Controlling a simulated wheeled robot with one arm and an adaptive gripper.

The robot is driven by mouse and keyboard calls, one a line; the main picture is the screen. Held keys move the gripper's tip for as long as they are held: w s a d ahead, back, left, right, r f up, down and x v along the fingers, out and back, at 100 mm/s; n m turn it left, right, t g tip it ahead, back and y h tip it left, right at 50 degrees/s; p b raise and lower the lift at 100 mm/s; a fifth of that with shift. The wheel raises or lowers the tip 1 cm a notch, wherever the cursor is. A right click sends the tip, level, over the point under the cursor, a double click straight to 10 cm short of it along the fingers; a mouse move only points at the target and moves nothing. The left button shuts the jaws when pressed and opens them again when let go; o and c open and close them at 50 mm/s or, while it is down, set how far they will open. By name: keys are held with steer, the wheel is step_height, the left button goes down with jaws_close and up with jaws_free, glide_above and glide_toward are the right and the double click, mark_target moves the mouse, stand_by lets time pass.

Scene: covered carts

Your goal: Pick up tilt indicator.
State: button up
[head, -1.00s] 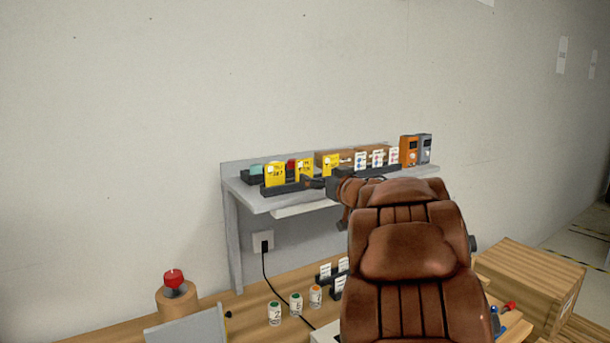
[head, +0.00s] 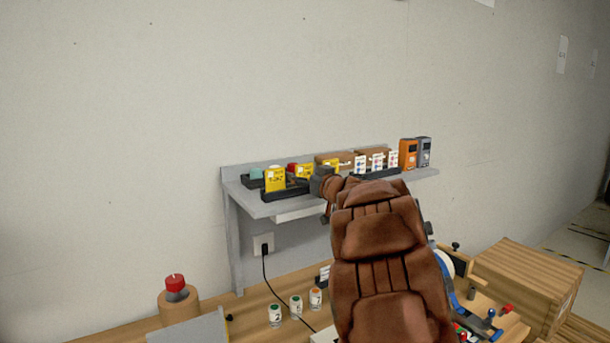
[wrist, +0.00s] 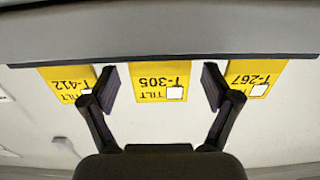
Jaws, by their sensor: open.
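Three yellow tilt indicators stand in a row, upside down in the wrist view: T-412 (wrist: 66,80), T-305 (wrist: 157,81) and T-267 (wrist: 252,78). My open gripper (wrist: 160,87) has one finger on each side of T-305, with nothing held. The fingertips overlap the inner edges of T-412 and T-267 in the picture; I cannot tell if they touch. In the head view, a yellow indicator (head: 275,180) stands in a black tray (head: 287,193) on the grey shelf (head: 262,208). My arm partly hides the row there, and the fingertips are not clear.
White-labelled items (head: 376,162), an orange box (head: 407,153) and a grey box (head: 424,152) stand further right on the shelf. The wall is close behind.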

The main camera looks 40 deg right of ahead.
steer(key=shift+w, duration=0.3)
steer(key=shift+c, duration=0.4)
steer(key=c, duration=0.9)
steer(key=shift+r, duration=0.1)
